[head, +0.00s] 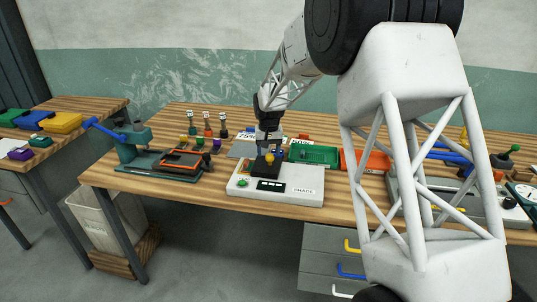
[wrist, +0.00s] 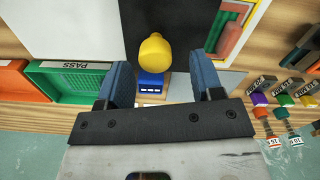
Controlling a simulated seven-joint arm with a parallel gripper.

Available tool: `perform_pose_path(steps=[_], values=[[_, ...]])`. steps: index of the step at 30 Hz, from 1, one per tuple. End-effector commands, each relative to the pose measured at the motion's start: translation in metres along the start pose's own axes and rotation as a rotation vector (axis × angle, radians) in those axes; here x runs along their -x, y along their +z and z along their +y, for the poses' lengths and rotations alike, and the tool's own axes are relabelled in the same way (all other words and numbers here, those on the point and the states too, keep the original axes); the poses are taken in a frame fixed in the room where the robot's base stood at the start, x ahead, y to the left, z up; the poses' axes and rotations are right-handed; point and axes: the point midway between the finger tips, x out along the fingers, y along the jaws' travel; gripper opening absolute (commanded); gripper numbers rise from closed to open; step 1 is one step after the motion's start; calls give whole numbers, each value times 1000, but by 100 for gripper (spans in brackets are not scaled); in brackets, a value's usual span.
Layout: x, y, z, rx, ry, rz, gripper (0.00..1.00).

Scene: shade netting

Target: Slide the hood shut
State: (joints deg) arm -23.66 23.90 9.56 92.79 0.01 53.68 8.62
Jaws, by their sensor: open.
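The white device (head: 307,187), with a label on its front, sits on the wooden bench. A black block with a yellow knob, which looks like the hood (head: 262,168), stands on its back part. In the wrist view the black hood (wrist: 180,18) fills the upper middle, and its yellow knob (wrist: 155,50) sticks up. My gripper (wrist: 164,70) is open, with one blue finger on each side and the knob just ahead of the gap between the fingertips. I see no contact with the knob. A small blue part (wrist: 150,82) shows below the knob. How far the hood is open cannot be told.
A teal press (head: 135,150) stands at left. Several small stamp-like tools (head: 207,130) stand behind. Bare bench lies in front of the device.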

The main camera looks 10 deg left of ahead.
Motion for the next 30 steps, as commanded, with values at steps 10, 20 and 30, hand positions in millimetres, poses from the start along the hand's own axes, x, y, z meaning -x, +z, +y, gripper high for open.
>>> perform_pose_path(steps=[10, 20, 30], values=[[44, 0, -1, 1, 0, 2, 60], [60, 0, -1, 1, 0, 0, 60], [61, 1, 0, 0, 0, 1, 60]])
